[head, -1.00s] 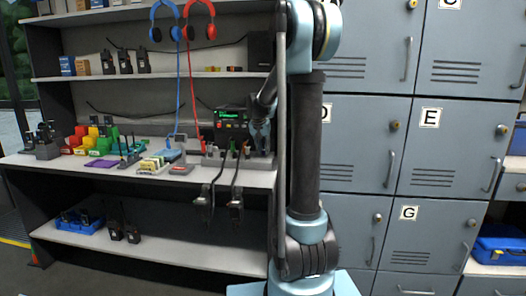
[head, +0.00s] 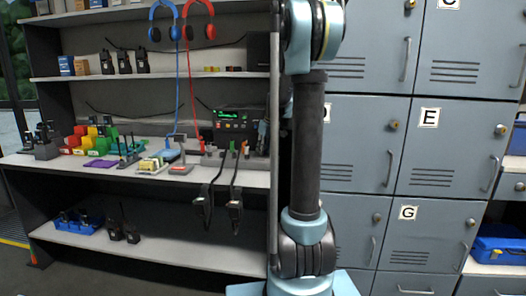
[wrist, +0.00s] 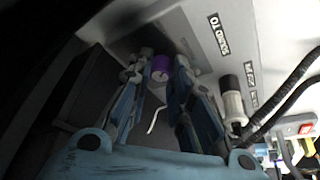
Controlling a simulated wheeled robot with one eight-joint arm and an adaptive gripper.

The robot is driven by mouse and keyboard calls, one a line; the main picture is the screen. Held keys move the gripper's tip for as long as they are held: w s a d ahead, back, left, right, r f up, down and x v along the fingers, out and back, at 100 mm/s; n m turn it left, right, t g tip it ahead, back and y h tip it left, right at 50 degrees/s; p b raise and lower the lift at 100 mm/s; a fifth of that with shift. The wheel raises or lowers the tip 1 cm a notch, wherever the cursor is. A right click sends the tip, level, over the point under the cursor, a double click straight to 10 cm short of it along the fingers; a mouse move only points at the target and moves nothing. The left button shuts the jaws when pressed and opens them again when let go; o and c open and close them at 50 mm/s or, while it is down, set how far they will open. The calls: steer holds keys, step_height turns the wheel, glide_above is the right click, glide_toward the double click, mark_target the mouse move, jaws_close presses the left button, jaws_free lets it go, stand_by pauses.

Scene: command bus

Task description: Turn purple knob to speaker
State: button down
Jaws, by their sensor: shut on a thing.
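In the wrist view, the purple knob (wrist: 160,72) sits on a grey panel, between the fingertips of my gripper (wrist: 158,70). The blue fingers stand on both sides of the knob, and my gripper is shut on it. In the head view, my arm hides the knob and most of my gripper. I cannot read which setting the knob points to.
A second, black and silver knob (wrist: 232,100) stands right of my gripper, beside another label and thick black cables (wrist: 285,95). In the head view, a radio with a green display (head: 231,117) stands on the desk (head: 120,172). Grey lockers (head: 430,150) fill the right side.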

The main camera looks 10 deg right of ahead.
steer(key=shift+d+n+g+y, duration=0.2)
steer(key=shift+n+g+y, duration=0.1)
steer(key=shift+n, duration=0.8)
steer(key=c, duration=1.5)
jaws_free()
steer(key=shift+o, duration=0.2)
steer(key=shift+a, duration=0.1)
step_height(320, 180, up, 10)
steer(key=shift+w+f, duration=0.1)
